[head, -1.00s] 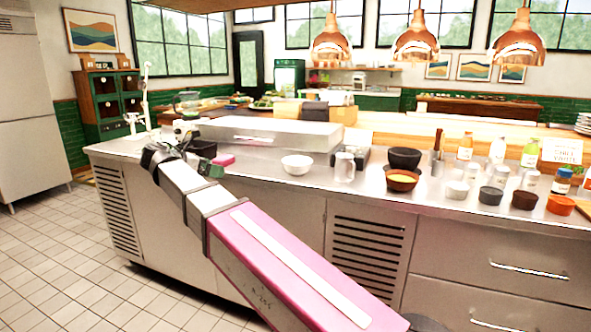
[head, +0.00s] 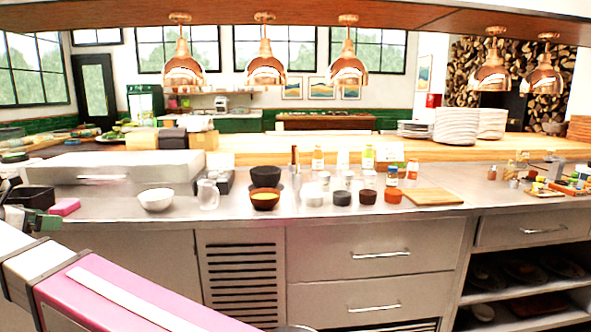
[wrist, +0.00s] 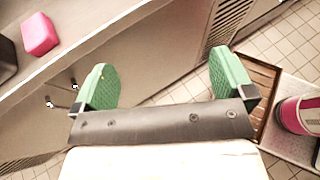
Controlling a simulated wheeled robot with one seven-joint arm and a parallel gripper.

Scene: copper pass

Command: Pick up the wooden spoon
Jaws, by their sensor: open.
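I cannot make out a wooden spoon for sure. Thin brown upright handles (head: 295,160) show in the head view behind the bowls on the steel counter (head: 130,204); they are too small to tell what they are. My gripper (wrist: 163,82) is open, with two green fingers wide apart and nothing between them. It hangs beside the counter's front edge, over the floor. In the head view, only a green part of it shows at the left edge, far left of the handles.
A pink block (head: 65,207) and a dark bin (head: 33,197) stand near my gripper; the block also shows in the wrist view (wrist: 38,34). A white bowl (head: 156,199), a glass jar (head: 208,195), an orange-filled bowl (head: 265,200) and a cutting board (head: 425,196) line the counter.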

